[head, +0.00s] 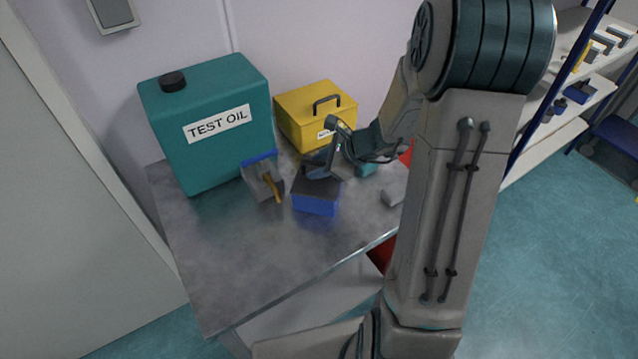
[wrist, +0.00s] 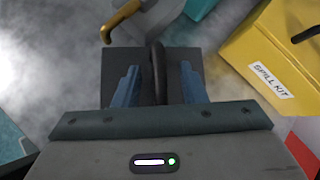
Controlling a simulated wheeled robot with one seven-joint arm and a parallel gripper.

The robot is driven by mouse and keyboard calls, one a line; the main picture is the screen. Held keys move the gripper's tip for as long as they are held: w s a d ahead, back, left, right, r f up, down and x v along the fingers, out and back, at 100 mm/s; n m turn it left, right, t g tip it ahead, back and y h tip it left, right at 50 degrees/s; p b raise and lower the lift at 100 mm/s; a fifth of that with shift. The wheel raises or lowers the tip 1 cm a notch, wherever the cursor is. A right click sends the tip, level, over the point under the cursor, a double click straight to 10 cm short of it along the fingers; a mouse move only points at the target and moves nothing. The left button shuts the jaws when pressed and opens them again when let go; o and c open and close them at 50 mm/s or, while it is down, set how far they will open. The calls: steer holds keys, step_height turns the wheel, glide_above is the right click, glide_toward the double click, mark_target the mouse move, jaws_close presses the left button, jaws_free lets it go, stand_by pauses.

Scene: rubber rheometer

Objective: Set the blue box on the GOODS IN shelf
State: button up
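The blue box (head: 316,205) stands on the grey bench, with a blue front and a dark top. In the wrist view its dark top (wrist: 115,75) carries an upright black handle (wrist: 157,72). My gripper (head: 322,172) is over the box, fingers pointing down. In the wrist view the blue fingers of my gripper (wrist: 159,85) stand on either side of the handle, with gaps visible on both sides. The gripper is open and hides part of the box top. Shelving (head: 550,135) stands at the right; no GOODS IN label is readable.
A teal TEST OIL can (head: 215,150) and a yellow SPILL KIT box (head: 300,110) stand behind on the bench (head: 235,255). A grey-and-blue box with an orange handle (head: 270,187) is close left of the blue box. Small items occupy the shelves. The bench front is clear.

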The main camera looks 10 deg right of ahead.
jaws_close()
stand_by(1.4)
